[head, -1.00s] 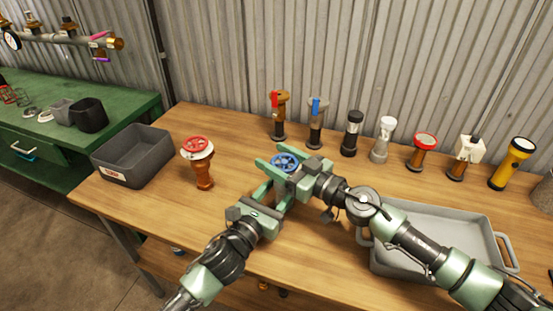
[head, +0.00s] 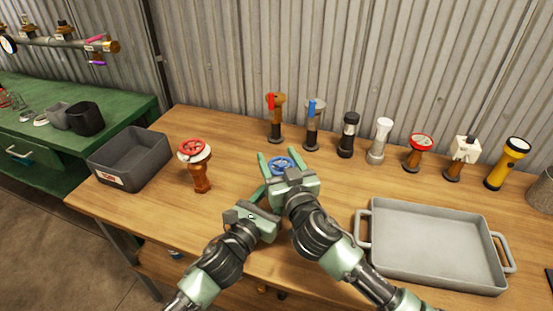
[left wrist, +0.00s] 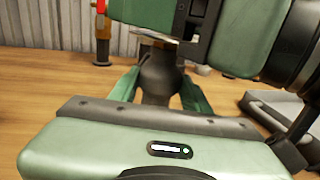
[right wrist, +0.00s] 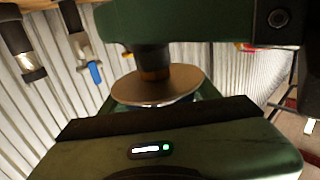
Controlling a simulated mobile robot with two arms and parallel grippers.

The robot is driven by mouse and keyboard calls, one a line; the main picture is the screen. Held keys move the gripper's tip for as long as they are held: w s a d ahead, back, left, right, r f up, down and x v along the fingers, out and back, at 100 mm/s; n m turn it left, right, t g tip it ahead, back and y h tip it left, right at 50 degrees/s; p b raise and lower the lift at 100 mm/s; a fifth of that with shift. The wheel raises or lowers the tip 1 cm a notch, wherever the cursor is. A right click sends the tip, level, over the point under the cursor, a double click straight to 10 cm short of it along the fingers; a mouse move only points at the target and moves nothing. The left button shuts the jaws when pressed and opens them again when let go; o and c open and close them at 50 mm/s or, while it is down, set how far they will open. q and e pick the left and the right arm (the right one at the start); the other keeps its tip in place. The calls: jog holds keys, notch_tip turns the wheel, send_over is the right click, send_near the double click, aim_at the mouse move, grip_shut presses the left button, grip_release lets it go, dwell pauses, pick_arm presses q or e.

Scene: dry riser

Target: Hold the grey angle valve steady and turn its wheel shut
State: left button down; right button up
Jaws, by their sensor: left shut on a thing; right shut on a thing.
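The grey angle valve stands on the wooden bench; its blue wheel (head: 282,165) shows in the head view, and most of its body is hidden behind my grippers. In the left wrist view, the dark grey valve body (left wrist: 160,72) stands between the green fingers of my left gripper (left wrist: 161,92), which is shut on it. My right gripper (head: 287,164) is above and beside the left one, shut on the blue wheel with a finger on each side. In the right wrist view a round disc (right wrist: 160,84) lies between its fingers, tilted.
A red-wheeled valve (head: 197,165) and a dark bin (head: 130,160) stand to the left. Several valves and torches line the back, including a blue-levered valve (head: 313,122). A grey tray (head: 372,265) lies at the right. Bench is clear between the valve and the tray.

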jog(key=shift+r+m+h, duration=0.2)
jog(key=shift+m+h, duration=0.2)
jog(key=shift+h, duration=0.2)
jog(key=shift+d+f, duration=0.1)
jog(key=o, duration=1.4)
jog(key=shift+f, duration=0.1)
jog(key=shift+c, duration=0.2)
jog(key=shift+s, duration=0.1)
jog(key=v, duration=1.1)
jog(key=shift+s+f, duration=0.2)
jog(key=shift+s, duration=0.2)
jog(key=shift+d, duration=0.1)
